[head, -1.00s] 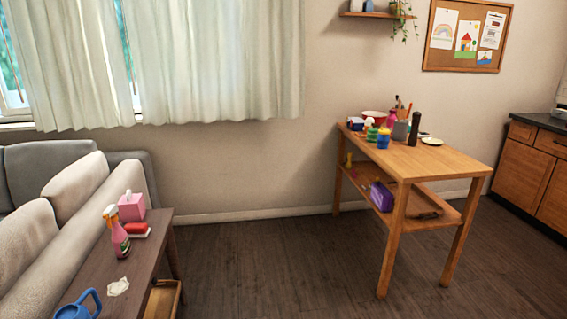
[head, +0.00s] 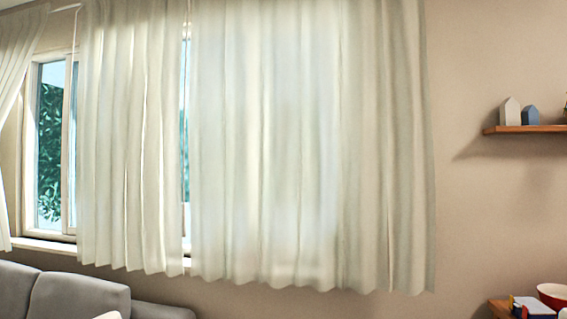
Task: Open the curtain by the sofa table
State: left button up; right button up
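A pale cream curtain (head: 310,150) hangs over the right part of the window and reaches past its right side onto the wall. A second curtain panel (head: 130,140) hangs to its left, with a narrow gap of window between the two. Another curtain (head: 10,110) shows at the left edge. Uncovered window glass (head: 50,145) shows between that curtain and the second panel. The sofa table is not in view now. Neither of my grippers is in view.
A grey sofa (head: 75,300) stands below the window at the lower left. A wall shelf (head: 525,129) with small house-shaped ornaments is at the right.

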aim_at(190, 122)
jog(key=i+u, duration=0.35)
jog(key=i+l+u, duration=0.1)
jog(key=i+u, duration=0.35)
jog(key=u, duration=0.25)
jog(key=l+u, duration=0.1)
jog(key=u, duration=0.25)
jog(key=i+l+u, duration=0.1)
jog(key=u, duration=0.25)
